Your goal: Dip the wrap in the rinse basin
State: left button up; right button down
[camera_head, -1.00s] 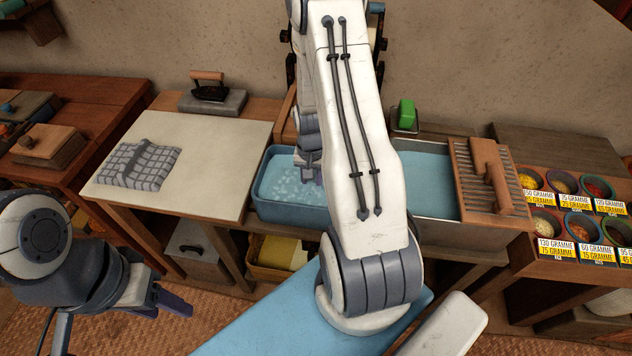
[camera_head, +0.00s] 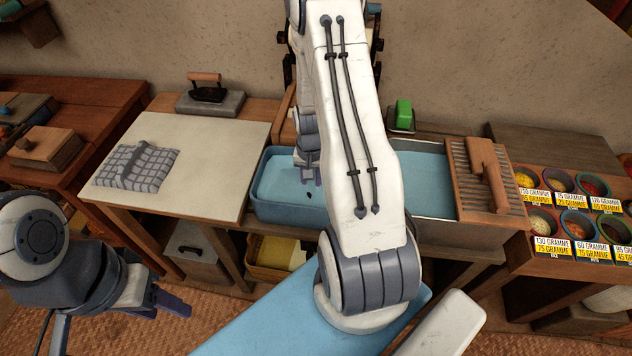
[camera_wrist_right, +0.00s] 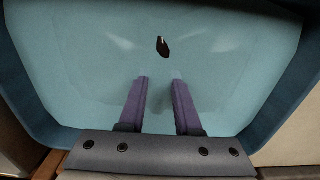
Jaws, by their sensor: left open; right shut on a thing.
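The blue rinse basin (camera_head: 262,209) holds water and stands right of the pale-topped table. My right gripper (camera_head: 312,178) reaches down into it; in the right wrist view its purple fingers (camera_wrist_right: 160,82) stand in the water, tips under the surface. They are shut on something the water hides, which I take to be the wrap. A small dark piece (camera_wrist_right: 163,46) shows at the surface beyond the tips, also in the head view (camera_head: 309,194); I cannot tell whether it belongs to the wrap. My left gripper (camera_head: 172,302) is open and empty, low at the left, away from the basin.
A folded checked cloth (camera_head: 137,166) lies on the pale table (camera_head: 215,160). An iron (camera_head: 206,91) stands behind it. Right of the basin is a second water trough (camera_head: 425,175) with a washboard (camera_head: 470,165) and green soap (camera_head: 403,113). Several spice bowls (camera_head: 557,181) stand far right.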

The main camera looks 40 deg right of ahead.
jog(key=shift+w+a+f, duration=0.1)
jog(key=shift+w+a, duration=0.05)
jog(key=shift+w, duration=0.05)
notch_tip(320, 180, up, 19)
jog(key=p, duration=1.6)
